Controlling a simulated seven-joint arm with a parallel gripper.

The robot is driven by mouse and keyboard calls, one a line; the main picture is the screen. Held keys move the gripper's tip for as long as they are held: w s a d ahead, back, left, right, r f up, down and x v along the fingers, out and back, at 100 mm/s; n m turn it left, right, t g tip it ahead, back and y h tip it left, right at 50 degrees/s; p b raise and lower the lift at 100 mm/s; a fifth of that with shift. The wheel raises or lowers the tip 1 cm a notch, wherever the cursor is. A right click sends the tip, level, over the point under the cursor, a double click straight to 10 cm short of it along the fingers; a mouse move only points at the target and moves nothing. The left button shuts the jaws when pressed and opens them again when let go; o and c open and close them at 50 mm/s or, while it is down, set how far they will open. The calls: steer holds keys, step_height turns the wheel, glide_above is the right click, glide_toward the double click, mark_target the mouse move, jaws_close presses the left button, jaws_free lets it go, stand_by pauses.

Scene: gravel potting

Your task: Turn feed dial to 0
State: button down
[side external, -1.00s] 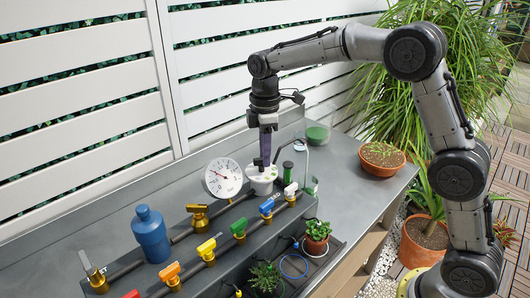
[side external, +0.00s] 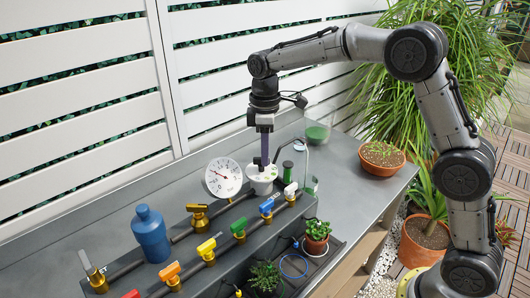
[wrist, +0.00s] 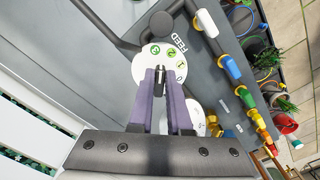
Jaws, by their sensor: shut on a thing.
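The feed dial is a white disc (side external: 262,184) on the bench, under my gripper (side external: 264,163). The fingers hide part of the disc, and I cannot tell which number the knob points to.
A white round gauge (side external: 223,178) stands just left of the dial. Pipes with coloured valve handles (side external: 239,227) run in front, with a blue bottle (side external: 151,234) at left. A clear container (side external: 317,135) and a potted plant (side external: 382,158) stand behind and right.

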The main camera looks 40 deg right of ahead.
mark_target(260, 167)
steer(key=m, duration=0.5)
steer(key=shift+s+a+r+m, duration=0.1)
steer(key=shift+a+m, duration=0.05)
steer(key=shift+m, duration=0.15)
steer(key=m, duration=0.5)
steer(key=shift+a, duration=0.25)
steer(key=m, duration=0.5)
steer(key=shift+a+m, duration=0.2)
steer(key=shift+m, duration=0.2)
steer(key=shift+w+a+m, duration=0.1)
steer(key=shift+w+m, duration=0.1)
steer(key=shift+m, duration=2)
steer(key=c, duration=0.9)
jaws_free()
steer(key=shift+o, duration=0.2)
step_height(260, 167, up, 14)
